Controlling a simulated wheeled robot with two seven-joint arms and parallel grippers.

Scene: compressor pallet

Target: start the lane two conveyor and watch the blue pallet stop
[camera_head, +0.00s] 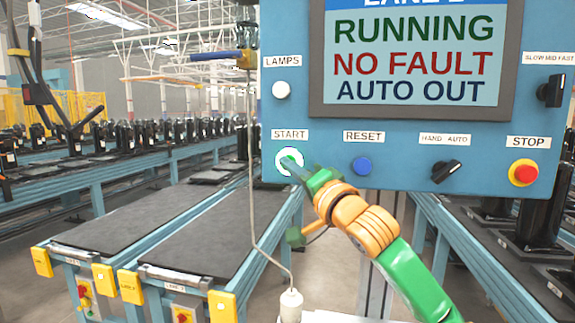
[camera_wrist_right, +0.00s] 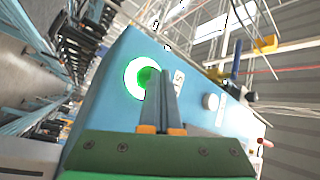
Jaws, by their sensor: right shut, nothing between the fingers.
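The blue control panel (camera_head: 400,155) fills the upper right of the head view. Its screen (camera_head: 412,60) reads RUNNING, NO FAULT, AUTO OUT, with the top line cut off. The START button (camera_head: 282,164) is lit, with a bright white and green ring; it also glows in the right wrist view (camera_wrist_right: 133,80). My right gripper (camera_head: 293,164) is shut and empty, its fingertips at the button; contact cannot be told. Two dark-belted conveyor lanes (camera_head: 205,237) run at lower left. No blue pallet can be made out. My left gripper is out of view.
RESET (camera_head: 362,166), the HAND/AUTO knob (camera_head: 447,171) and the red STOP button (camera_head: 523,172) line the panel's lower edge. A cable with a white pendant (camera_head: 290,305) hangs before the lanes. Black compressors (camera_head: 545,210) stand at right and along the far left line.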

